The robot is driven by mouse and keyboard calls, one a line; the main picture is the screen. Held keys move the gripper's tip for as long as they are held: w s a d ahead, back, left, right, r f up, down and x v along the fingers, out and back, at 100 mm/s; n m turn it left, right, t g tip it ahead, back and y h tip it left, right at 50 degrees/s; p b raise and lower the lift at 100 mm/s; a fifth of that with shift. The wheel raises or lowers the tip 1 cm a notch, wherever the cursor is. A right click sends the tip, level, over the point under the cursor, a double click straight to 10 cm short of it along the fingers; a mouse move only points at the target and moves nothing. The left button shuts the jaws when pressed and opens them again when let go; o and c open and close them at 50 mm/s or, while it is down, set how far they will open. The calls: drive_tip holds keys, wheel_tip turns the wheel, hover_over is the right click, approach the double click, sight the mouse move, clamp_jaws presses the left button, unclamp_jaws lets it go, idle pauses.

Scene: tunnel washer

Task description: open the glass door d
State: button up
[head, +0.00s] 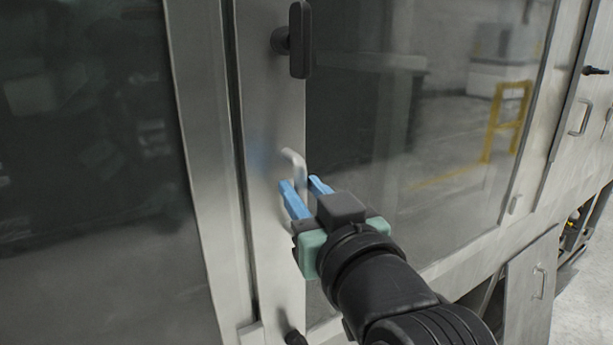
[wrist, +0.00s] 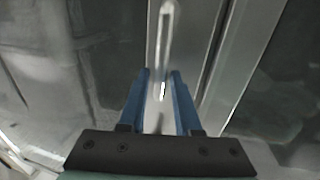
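A glass door (head: 400,130) with a metal frame fills the middle of the head view; I see no letter on it. Its pale metal bar handle (head: 297,165) is on the left upright of the frame, and the handle also shows in the wrist view (wrist: 166,30). My gripper (head: 306,184) has two blue fingers, spread apart, at the handle. In the wrist view my gripper (wrist: 161,72) has the handle's near part lined up between its fingers, with gaps at the sides. I cannot tell how deep the handle sits between them. The door looks closed.
A black latch knob (head: 299,40) sits on the frame above the handle, and another dark knob (head: 295,338) is low down. A second dark glass panel (head: 90,170) is at left. At right are metal doors with handles and a lower panel (head: 532,285) standing ajar.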

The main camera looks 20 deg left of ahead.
drive_tip(key=shift+x, duration=0.8)
clamp_jaws()
idle(0.9)
